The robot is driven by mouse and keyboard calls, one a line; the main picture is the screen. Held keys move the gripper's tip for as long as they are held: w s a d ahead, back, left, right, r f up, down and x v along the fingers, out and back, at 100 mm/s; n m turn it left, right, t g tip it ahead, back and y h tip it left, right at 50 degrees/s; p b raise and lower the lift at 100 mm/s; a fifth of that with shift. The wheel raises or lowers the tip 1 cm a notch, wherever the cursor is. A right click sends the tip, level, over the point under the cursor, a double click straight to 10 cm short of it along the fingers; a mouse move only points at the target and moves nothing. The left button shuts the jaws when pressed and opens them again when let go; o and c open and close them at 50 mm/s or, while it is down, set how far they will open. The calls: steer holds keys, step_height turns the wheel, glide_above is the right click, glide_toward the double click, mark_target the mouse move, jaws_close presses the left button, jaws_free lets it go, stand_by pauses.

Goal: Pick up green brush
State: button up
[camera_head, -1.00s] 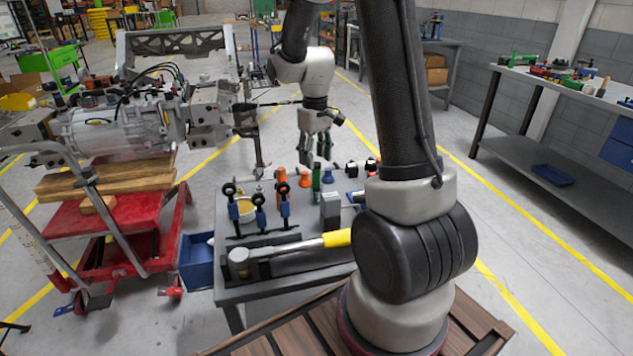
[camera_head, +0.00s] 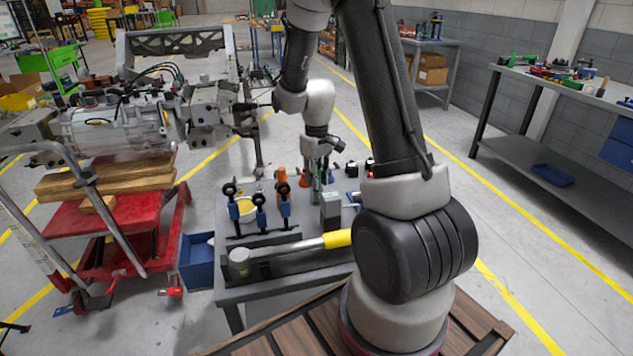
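A small upright green tool (camera_head: 316,187), which looks like the green brush, stands near the back of the grey work table (camera_head: 290,293). My gripper (camera_head: 319,178) points down over the back of the table, right at the green tool. Its fingers overlap the tool's upper part in this view. The fingers are small and dark here, so I cannot tell whether they are open or closed around it, or touching it.
Orange tools (camera_head: 282,180) stand just left of my gripper. Blue clamp-like tools (camera_head: 260,212), a grey block (camera_head: 330,208) and a yellow-handled hammer (camera_head: 290,247) lie nearer. A red cart (camera_head: 120,215) carrying an engine is at left. A side bench (camera_head: 555,105) is at right.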

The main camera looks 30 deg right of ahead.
jaws_close()
step_height(320, 180, up, 10)
steer(key=shift+r, duration=0.1)
steer(key=shift+o, duration=1.1)
jaws_free()
jaws_close()
stand_by(0.6)
